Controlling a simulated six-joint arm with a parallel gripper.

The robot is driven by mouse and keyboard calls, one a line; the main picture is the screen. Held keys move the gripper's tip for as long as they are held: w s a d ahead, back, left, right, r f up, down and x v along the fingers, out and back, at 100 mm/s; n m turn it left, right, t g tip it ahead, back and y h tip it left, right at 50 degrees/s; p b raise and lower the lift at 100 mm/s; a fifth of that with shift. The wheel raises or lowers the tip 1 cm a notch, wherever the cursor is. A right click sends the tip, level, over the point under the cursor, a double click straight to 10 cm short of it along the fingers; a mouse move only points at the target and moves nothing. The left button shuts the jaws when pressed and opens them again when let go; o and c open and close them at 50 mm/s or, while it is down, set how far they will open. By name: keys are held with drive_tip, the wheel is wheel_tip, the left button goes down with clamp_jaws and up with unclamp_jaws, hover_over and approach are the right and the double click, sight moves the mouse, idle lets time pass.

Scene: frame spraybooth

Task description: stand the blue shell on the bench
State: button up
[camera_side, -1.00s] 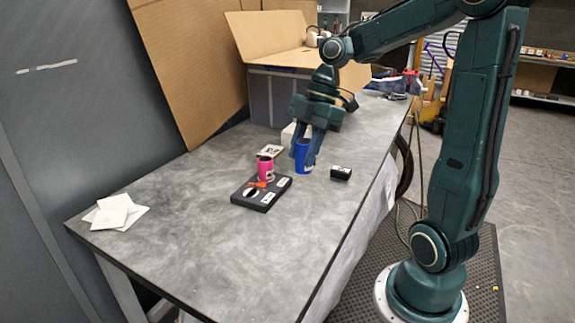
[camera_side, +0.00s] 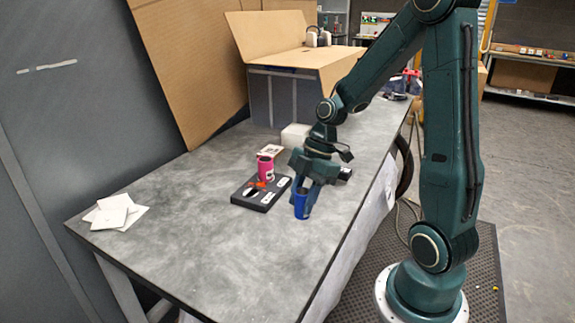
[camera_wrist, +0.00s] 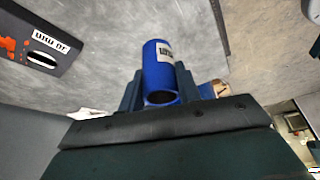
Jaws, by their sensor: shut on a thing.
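The blue shell (camera_side: 301,206) is an upright-looking cylinder low over the bench (camera_side: 210,260), to the right of the black fixture. My gripper (camera_side: 305,190) is shut on it from above. In the wrist view the blue shell (camera_wrist: 158,66) sits between my fingers (camera_wrist: 157,90), with its open end towards the camera and a white label on its side. I cannot tell whether its lower end touches the bench.
A black fixture (camera_side: 270,196) with white labels and an orange mark lies to the left, with a pink shell (camera_side: 265,168) at its back end. A small black box (camera_side: 345,174) is behind my gripper. White sheets (camera_side: 115,212) lie far left. The bench front is clear.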

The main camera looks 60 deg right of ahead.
drive_tip(key=shift+f, duration=2.05)
drive_tip(key=shift+f, duration=1.85)
drive_tip(key=shift+f, duration=0.1)
drive_tip(key=o, duration=1)
drive_tip(key=v, duration=1.2)
